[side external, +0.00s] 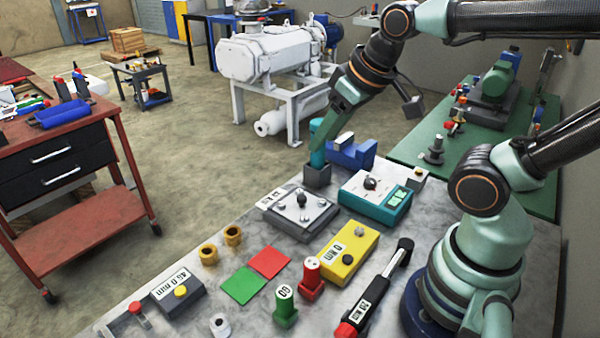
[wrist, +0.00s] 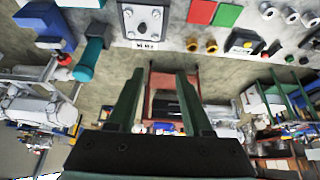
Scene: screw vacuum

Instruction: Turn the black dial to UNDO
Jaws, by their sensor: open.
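A black dial (side external: 370,183) sits on top of a white and teal box (side external: 380,201) at the back right of the bench in the side view. A yellow box (side external: 346,251) nearer the camera also carries a small black knob (side external: 348,259). I cannot read an UNDO mark by either. My gripper (side external: 336,132) hangs above the far edge of the bench, behind and left of the white and teal box, apart from both boxes. In the wrist view my gripper (wrist: 158,72) is open and empty, with clear space between its fingers. Neither dial shows in that view.
A teal cylinder (side external: 317,142) in a dark block and a blue block (side external: 352,152) stand near my gripper. A grey plate with bolts (side external: 300,211), brass cups (side external: 233,236), red and green pads and a black-handled tool (side external: 375,292) occupy the bench. A red cart stands left.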

